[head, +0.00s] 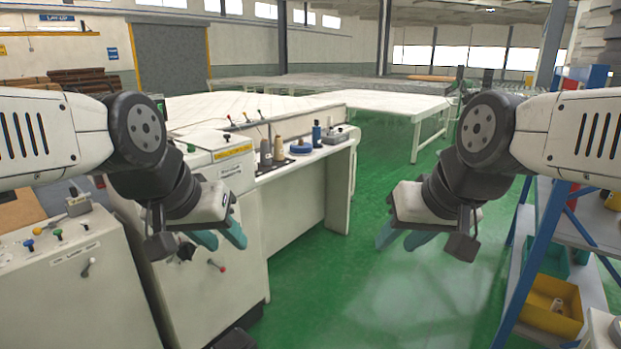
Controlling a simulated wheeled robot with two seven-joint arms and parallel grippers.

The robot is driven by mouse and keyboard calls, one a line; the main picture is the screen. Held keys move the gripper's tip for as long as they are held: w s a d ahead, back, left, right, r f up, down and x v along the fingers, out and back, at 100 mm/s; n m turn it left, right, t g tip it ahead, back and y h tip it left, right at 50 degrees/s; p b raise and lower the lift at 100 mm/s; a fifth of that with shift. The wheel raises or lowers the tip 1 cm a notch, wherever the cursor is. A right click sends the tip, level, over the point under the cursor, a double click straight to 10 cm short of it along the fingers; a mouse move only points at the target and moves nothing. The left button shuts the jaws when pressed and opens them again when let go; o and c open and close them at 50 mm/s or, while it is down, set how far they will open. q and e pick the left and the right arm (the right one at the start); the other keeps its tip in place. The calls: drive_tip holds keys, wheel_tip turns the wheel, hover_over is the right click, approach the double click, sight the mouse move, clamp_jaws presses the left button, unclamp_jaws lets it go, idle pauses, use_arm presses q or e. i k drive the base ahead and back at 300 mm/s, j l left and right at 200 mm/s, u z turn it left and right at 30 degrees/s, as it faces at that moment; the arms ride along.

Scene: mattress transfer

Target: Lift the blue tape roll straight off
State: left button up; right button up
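A small blue roll (301,148), which looks like the blue tape roll, lies on the narrow white work table (300,164). It is small in the head view, and I cannot tell whether anything stands through it. My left gripper (220,237) hangs in front of the white machine cabinet, nearer to me and left of the roll. Its teal fingers are apart and empty. My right gripper (401,238) hangs over the green floor, right of the table. Its teal fingers are also apart and empty. Both grippers are well away from the roll.
A grey spool (265,152), a tan cone (279,149) and a blue spool (316,134) stand close around the roll. A control panel (60,240) is at left. A blue-framed shelf with a yellow bin (550,306) is at right. Green floor (380,290) lies open between.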

sight(300, 147)
drive_tip(key=i+z, duration=0.15)
drive_tip(key=i, duration=2.1)
drive_tip(key=i+u, duration=0.2)
drive_tip(key=i, duration=0.25)
drive_tip(key=i+l+u, duration=0.15)
drive_tip(key=i, duration=0.35)
drive_tip(key=i+l+u, duration=0.2)
drive_tip(key=i, duration=0.25)
drive_tip(key=i+l+u, duration=0.15)
drive_tip(key=i, duration=0.3)
